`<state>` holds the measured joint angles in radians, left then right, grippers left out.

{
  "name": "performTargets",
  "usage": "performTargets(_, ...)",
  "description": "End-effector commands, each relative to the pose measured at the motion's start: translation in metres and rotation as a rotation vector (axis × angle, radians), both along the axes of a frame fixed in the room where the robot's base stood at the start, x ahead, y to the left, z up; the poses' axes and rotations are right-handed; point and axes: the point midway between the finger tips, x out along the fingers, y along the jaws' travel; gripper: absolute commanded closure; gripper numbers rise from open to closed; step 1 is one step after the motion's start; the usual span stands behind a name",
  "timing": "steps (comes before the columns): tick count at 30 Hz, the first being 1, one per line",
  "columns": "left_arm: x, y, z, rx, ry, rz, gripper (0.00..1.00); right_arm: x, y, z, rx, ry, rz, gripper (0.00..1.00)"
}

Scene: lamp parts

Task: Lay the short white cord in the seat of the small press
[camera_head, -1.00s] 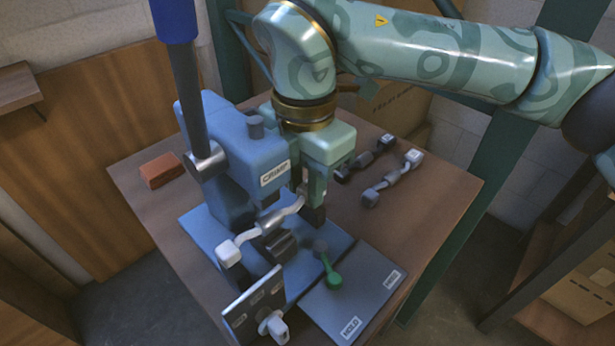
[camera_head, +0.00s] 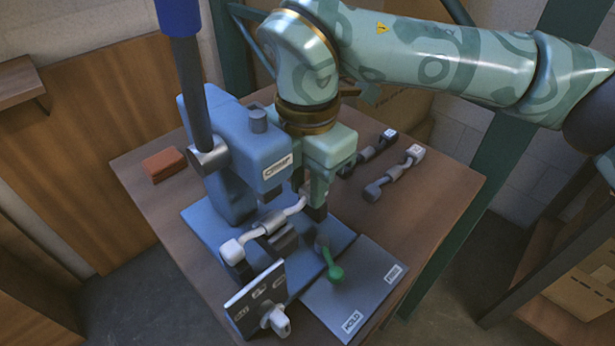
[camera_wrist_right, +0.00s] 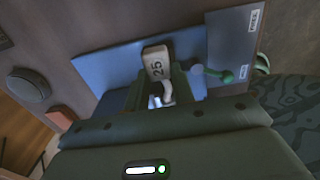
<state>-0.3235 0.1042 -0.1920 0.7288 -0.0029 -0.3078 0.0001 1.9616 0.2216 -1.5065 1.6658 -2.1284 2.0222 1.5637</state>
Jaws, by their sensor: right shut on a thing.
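The short white cord (camera_head: 294,211) has a silver sleeve at its middle and a white end block (camera_head: 231,251). In the right wrist view its block (camera_wrist_right: 155,62) reads "25". My right gripper (camera_head: 313,203) is shut on the cord near its far end; its fingertips are partly hidden. The small blue press (camera_head: 262,148), labelled CRIMP, stands behind the cord. Its dark seat (camera_head: 286,241) is below the sleeve and partly covered by it. I cannot tell whether the cord touches the seat. My left gripper is not in view.
A green lever (camera_head: 335,272) lies by a grey HOLD/FREE plate (camera_head: 375,284). An upright panel with a knob (camera_head: 256,298) stands in front. A grey cord (camera_head: 394,174) and a dark cord (camera_head: 370,152) lie at back right. A red brick (camera_head: 164,164) is at left.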

Motion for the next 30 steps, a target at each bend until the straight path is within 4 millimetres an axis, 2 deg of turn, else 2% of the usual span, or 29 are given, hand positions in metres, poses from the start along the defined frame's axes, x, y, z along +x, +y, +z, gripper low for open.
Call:
performTargets(21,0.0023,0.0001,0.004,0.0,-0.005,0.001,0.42,-0.0001,-0.0001,-0.0039,0.0,0.0,0.0,0.98)
performTargets(22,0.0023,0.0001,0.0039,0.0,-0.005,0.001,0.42,0.0,0.0,-0.004,0.0,0.0,0.0,0.7)
performTargets(24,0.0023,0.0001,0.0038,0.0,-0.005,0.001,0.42,0.0001,-0.0001,-0.004,0.0,0.0,0.0,0.5)
performTargets(30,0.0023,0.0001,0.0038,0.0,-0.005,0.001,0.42,0.0,0.0,-0.004,0.0,0.0,0.0,0.5)
